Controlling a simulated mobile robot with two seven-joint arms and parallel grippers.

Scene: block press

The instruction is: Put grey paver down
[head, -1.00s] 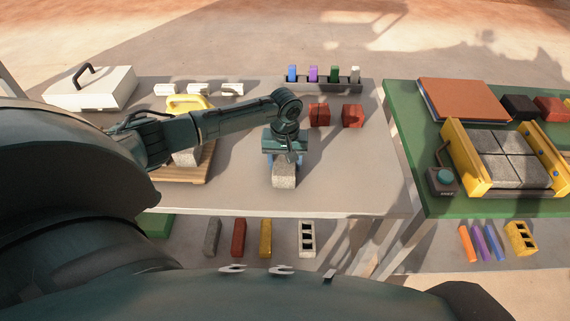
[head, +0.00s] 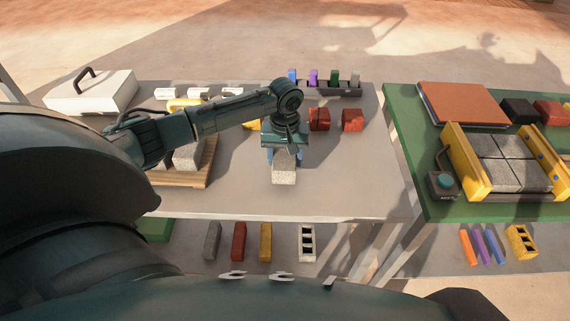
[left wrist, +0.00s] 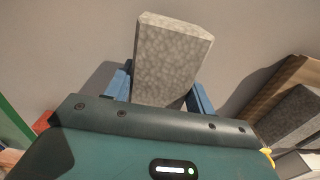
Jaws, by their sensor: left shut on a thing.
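My left gripper (head: 284,154) is over the front middle of the grey table (head: 235,200). It is shut on a grey paver (head: 284,173), with its fingers on either side. In the left wrist view, the speckled paver (left wrist: 170,58) stands out between the blue fingers of my left gripper (left wrist: 160,88). Bare table surface shows around it. I cannot tell whether the paver touches the table. My right gripper is not in view.
A wooden pallet (head: 185,183) with grey blocks lies left of my gripper. Red bricks (head: 352,120) and a rack (head: 325,92) of coloured pieces stand behind. A yellow press (head: 467,170) with grey pavers stands on the green table (head: 410,110). Front-right grey table is clear.

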